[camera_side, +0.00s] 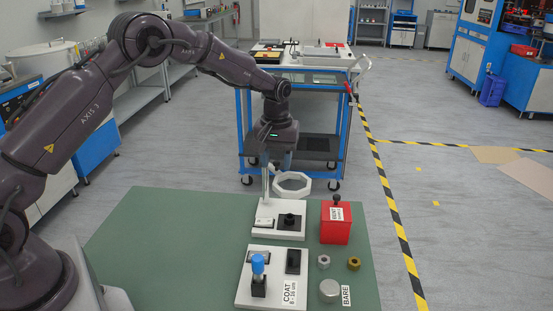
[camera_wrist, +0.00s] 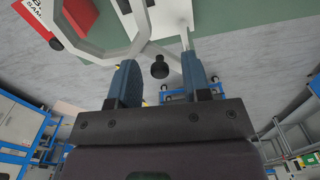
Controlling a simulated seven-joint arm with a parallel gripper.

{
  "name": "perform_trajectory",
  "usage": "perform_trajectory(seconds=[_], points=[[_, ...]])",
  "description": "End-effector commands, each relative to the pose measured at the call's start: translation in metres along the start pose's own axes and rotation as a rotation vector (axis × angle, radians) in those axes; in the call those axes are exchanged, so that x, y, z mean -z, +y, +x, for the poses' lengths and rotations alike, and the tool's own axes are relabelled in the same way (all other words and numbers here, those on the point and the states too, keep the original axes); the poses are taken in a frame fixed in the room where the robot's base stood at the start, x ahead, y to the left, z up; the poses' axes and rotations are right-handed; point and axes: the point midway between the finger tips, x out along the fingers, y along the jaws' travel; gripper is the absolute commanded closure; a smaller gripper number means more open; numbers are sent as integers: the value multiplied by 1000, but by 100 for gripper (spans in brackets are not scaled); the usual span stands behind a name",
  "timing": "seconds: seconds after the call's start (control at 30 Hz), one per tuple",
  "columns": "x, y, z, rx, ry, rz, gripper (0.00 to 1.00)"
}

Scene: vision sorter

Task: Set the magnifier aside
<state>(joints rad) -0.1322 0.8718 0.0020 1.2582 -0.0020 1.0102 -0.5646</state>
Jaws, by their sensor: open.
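The magnifier (camera_side: 292,194) is a pale eight-sided ring beside a pale upright post (camera_side: 266,183), over the far white plate in the side view. Part of the ring (camera_wrist: 133,47) fills the upper left of the wrist view, running behind the left finger. My gripper (camera_side: 279,160) is above the ring, near the top of the post. In the wrist view its two blue fingers (camera_wrist: 159,60) are apart, with a black knob (camera_wrist: 160,70) seen between them. I cannot tell whether the fingers touch the knob.
A red box (camera_side: 336,227) with a black knob stands right of the far plate (camera_side: 290,233). A nearer white plate (camera_side: 243,293) labelled COAT holds a blue-topped piece (camera_side: 258,266). Several small metal parts lie near the BARE label (camera_side: 346,296). The green table (camera_side: 165,240) is clear at left.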

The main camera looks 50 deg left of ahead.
Motion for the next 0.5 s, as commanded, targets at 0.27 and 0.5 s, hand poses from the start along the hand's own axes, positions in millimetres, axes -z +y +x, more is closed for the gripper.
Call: perform_trajectory(seconds=[0.27,0.5], points=[[0,0,0,0,0,1,97],[0,0,0,0,0,-3,100]])
